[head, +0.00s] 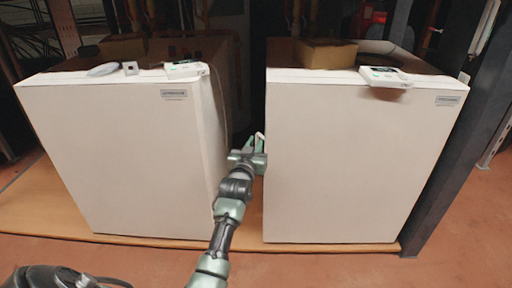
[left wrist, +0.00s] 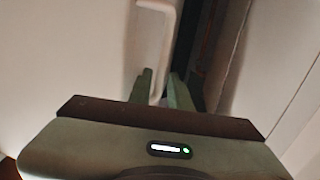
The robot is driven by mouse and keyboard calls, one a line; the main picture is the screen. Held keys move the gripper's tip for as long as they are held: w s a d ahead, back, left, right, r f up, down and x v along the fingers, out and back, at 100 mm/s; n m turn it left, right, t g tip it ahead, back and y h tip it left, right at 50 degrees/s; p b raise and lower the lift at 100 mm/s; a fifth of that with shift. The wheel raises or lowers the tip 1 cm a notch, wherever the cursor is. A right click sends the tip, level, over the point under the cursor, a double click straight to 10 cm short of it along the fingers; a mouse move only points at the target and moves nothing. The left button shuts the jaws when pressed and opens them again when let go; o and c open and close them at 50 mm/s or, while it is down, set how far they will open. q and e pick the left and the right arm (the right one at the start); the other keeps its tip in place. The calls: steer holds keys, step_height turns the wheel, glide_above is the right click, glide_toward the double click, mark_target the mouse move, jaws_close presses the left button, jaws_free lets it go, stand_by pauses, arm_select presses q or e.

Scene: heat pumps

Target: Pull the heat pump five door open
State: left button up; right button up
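Two white box-shaped heat pumps stand side by side in the head view, a left one (head: 130,150) and a right one (head: 350,160). Their labels are too small to read, so I cannot tell which is number five. My left gripper (head: 259,143) is at the left edge of the right heat pump, in front of the gap between the two. In the left wrist view a thin white handle (left wrist: 168,22) runs down between the fingers of my left gripper (left wrist: 163,82). The fingers look apart, with a gap beside the handle. Both fronts appear closed. My right gripper is not in view.
The heat pumps stand on a low wooden platform (head: 60,217) over a reddish floor (head: 340,272). A dark post (head: 455,150) stands close to the right heat pump's right side. Small devices and boxes (head: 326,54) lie on top. The floor in front is mostly clear.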

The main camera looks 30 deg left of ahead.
arm_select(q)
steer(key=shift+w+a, duration=0.1)
steer(key=shift+w, duration=0.15)
steer(key=shift+c, duration=0.3)
jaws_close()
stand_by(1.0)
